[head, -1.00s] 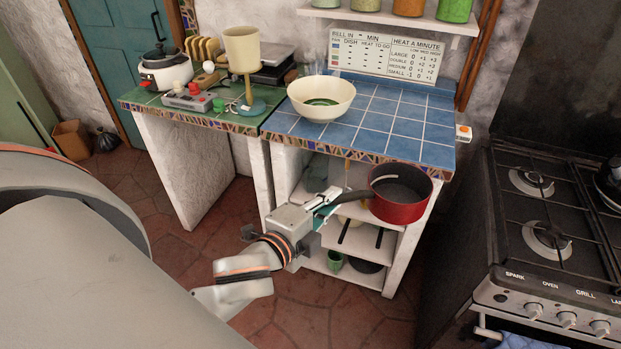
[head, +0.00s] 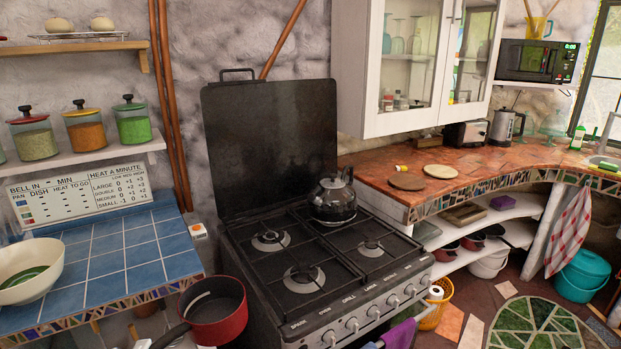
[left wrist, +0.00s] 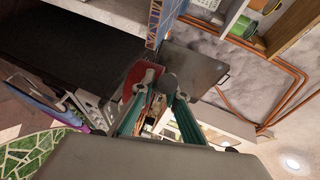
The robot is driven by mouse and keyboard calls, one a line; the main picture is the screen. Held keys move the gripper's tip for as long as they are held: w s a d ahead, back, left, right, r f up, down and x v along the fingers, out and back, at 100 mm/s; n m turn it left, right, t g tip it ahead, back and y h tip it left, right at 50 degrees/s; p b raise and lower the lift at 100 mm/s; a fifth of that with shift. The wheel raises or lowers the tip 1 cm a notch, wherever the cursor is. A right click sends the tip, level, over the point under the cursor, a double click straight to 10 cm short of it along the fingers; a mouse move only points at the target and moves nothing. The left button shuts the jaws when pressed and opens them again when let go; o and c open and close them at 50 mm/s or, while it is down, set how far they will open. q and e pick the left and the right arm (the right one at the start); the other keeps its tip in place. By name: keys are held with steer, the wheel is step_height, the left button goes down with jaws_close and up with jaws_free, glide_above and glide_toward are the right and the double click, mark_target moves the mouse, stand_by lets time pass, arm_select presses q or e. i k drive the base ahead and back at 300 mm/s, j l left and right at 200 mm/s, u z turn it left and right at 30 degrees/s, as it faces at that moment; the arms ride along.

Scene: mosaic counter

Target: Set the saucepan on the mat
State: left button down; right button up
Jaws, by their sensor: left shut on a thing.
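The red saucepan (head: 213,318) is at the bottom left of the head view, dark inside and upright, in front of the blue tiled counter and beside the stove. Its dark handle points down-left. My left gripper is shut on the saucepan's handle; only a sliver of it shows at the bottom edge of the head view. In the left wrist view my left gripper (left wrist: 163,90) has its fingers closed in, with red saucepan wall (left wrist: 133,82) beyond. My right gripper is out of view.
The black stove (head: 330,250), with its lid raised, stands between the saucepan and the orange-red counter (head: 470,160). A kettle (head: 333,200) sits on a back burner. A cream bowl (head: 28,272) stands on the blue counter.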

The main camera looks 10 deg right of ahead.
mark_target(402, 189)
steer(key=z, duration=1.2)
steer(key=i+l+z, duration=0.15)
steer(key=i, duration=0.25)
steer(key=i+l+z, duration=0.1)
steer(key=i, duration=0.35)
